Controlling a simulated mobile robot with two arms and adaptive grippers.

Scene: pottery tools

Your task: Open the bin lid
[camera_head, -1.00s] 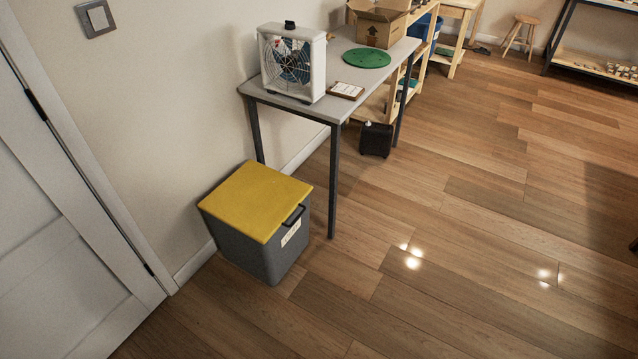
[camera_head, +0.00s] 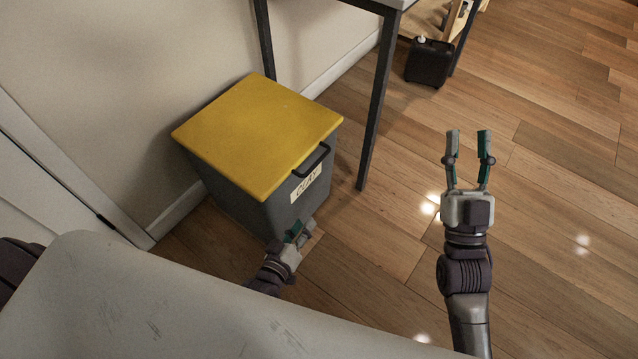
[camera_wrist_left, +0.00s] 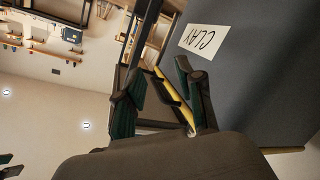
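The bin (camera_head: 232,192) is a dark grey box with a flat yellow lid (camera_head: 255,125), which is shut. A black bar handle (camera_head: 312,160) sits at the lid's front edge above a "CLAY" label (camera_head: 306,182). The label also shows in the left wrist view (camera_wrist_left: 204,40). My left gripper (camera_head: 303,229) is open, low by the bin's front face and below the handle. In the left wrist view its fingers (camera_wrist_left: 160,75) are apart, with a strip of yellow lid between them. My right gripper (camera_head: 468,138) is open and empty over the floor to the right.
A table's dark legs (camera_head: 375,100) stand just behind and to the right of the bin. A wall (camera_head: 130,60) and a white door (camera_head: 25,200) are to the left. A black container (camera_head: 428,62) stands on the floor farther back. The wooden floor on the right is clear.

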